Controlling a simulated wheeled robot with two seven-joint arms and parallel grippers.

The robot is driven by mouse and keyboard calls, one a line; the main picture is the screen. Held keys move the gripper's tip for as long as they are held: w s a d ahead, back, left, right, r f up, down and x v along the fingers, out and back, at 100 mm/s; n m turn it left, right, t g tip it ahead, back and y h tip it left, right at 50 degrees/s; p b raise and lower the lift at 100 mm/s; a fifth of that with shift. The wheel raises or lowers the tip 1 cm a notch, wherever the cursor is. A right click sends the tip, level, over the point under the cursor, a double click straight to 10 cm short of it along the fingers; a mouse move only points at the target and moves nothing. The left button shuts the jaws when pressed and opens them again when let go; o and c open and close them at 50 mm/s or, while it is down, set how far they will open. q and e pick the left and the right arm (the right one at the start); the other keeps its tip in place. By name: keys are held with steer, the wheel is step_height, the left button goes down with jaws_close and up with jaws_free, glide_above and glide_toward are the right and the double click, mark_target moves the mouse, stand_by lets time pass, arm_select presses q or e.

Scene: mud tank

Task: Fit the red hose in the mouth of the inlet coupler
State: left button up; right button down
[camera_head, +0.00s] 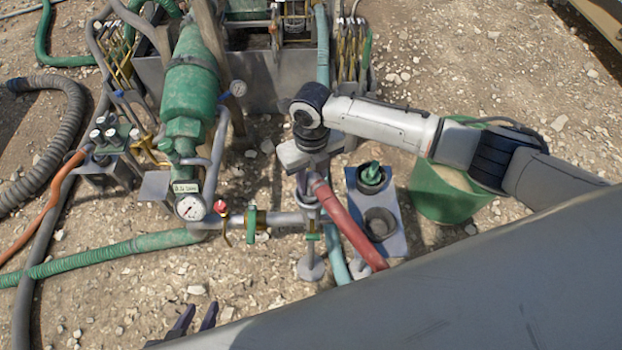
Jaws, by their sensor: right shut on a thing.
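The red hose (350,228) runs from below my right gripper (308,180) down and to the right, until my own body hides it. My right gripper points down and is shut on the hose near its upper end. The inlet coupler (307,215) is the upright grey fitting at the right end of the horizontal pipe, directly under the gripper. The gripper and hose partly cover its mouth, so I cannot tell whether the hose end is in it or just above. My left gripper (195,318) shows at the bottom edge with its two dark fingers apart, empty.
A grey stand (391,243) with a green-topped fitting (371,175) and a round socket stands right of the hose. A green bucket (440,192) is beyond it. A pressure gauge (190,208) and red-knobbed valve (220,207) stand left.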

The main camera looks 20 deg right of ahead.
mark_target(311, 170)
arm_select(q)
steer(key=shift+f, duration=0.25)
arm_select(e)
steer(key=shift+f, duration=0.4)
steer(key=c, duration=1.4)
jaws_free()
steer(key=shift+o, duration=0.3)
steer(key=shift+f, duration=0.1)
step_height(311, 170, up, 4)
steer(key=shift+r, duration=0.25)
step_height(311, 170, up, 5)
steer(key=shift+r, duration=0.15)
arm_select(q)
steer(key=shift+d+r, duration=0.15)
steer(key=shift+r, duration=0.35)
arm_select(e)
steer(key=shift+r, duration=0.35)
arm_select(q)
steer(key=shift+w+r, duration=0.15)
